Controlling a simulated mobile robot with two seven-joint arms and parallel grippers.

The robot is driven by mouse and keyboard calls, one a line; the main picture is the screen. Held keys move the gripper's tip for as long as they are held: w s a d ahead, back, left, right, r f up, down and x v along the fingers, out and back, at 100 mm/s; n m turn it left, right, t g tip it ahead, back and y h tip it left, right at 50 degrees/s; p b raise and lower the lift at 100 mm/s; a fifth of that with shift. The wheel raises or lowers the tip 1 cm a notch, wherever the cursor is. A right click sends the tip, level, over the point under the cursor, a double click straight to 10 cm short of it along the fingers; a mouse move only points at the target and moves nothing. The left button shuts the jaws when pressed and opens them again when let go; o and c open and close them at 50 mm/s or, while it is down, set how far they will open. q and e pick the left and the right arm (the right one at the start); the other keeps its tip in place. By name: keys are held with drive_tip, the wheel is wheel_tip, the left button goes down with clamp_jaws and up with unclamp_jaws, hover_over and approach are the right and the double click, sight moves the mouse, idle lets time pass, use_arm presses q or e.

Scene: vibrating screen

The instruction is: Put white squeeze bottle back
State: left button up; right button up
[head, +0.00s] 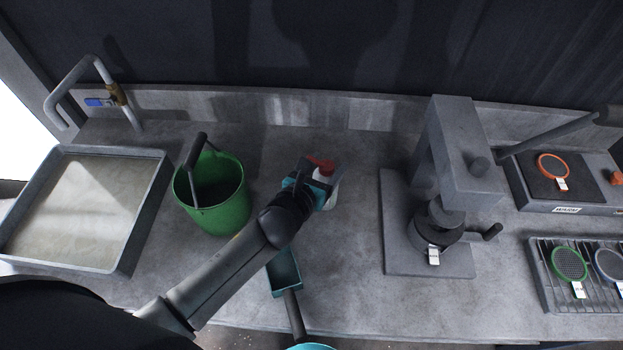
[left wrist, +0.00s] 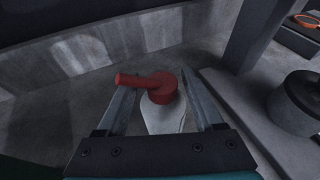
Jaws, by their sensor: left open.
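The white squeeze bottle (head: 322,175) with a red cap stands on the grey counter, between the green bucket and the press. In the head view my left gripper (head: 318,184) is at the bottle and covers part of it. In the left wrist view the bottle (left wrist: 163,110) shows upright between the two open fingers of my left gripper (left wrist: 160,112). Its red nozzle points left, close to the left finger. A gap shows between the bottle and the right finger. My right gripper does not show in either view.
A green bucket (head: 232,208) stands left of my arm, beside a sink tray (head: 75,215). A teal scoop (head: 284,270) lies near the front edge. A grey press (head: 455,160) stands at right, with a warming plate (head: 535,185) and rack (head: 548,300) beyond. Counter between bottle and press is clear.

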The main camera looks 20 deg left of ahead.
use_arm(q)
drive_tip(key=v, duration=0.9)
drive_tip(key=shift+s+r+p, duration=0.15)
drive_tip(key=shift+s+p, duration=0.05)
drive_tip(key=shift+p, duration=0.15)
